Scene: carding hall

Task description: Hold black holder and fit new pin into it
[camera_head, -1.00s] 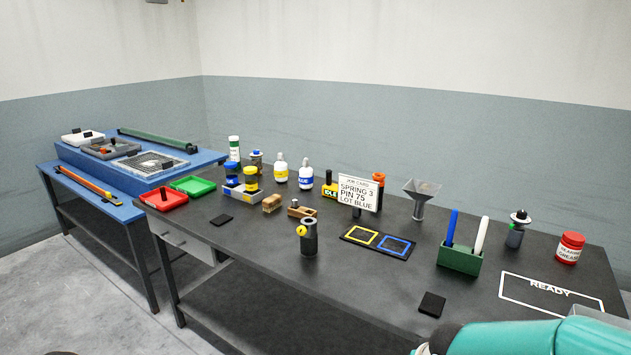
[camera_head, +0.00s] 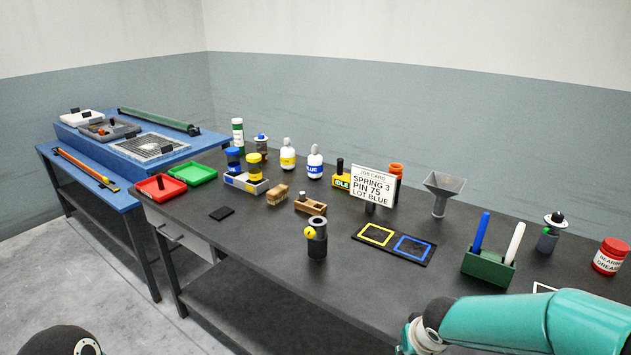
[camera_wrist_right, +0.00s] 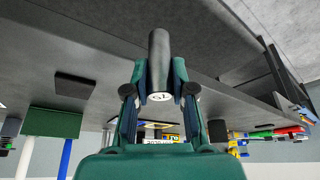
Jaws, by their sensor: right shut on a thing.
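The black holder (camera_head: 317,242) is a dark upright cylinder with an open top and a yellow knob on its side. It stands near the table's front edge in the head view. My right gripper (camera_wrist_right: 160,78) is shut on a dark grey cylindrical pin (camera_wrist_right: 159,52) in the right wrist view. My left gripper is out of view.
A black mat with yellow and blue frames (camera_head: 393,244), the job card (camera_head: 374,186) and a funnel (camera_head: 441,192) stand behind and right of the holder. A green block (camera_head: 488,267) holds a blue and a white rod. Bare table lies left of the holder.

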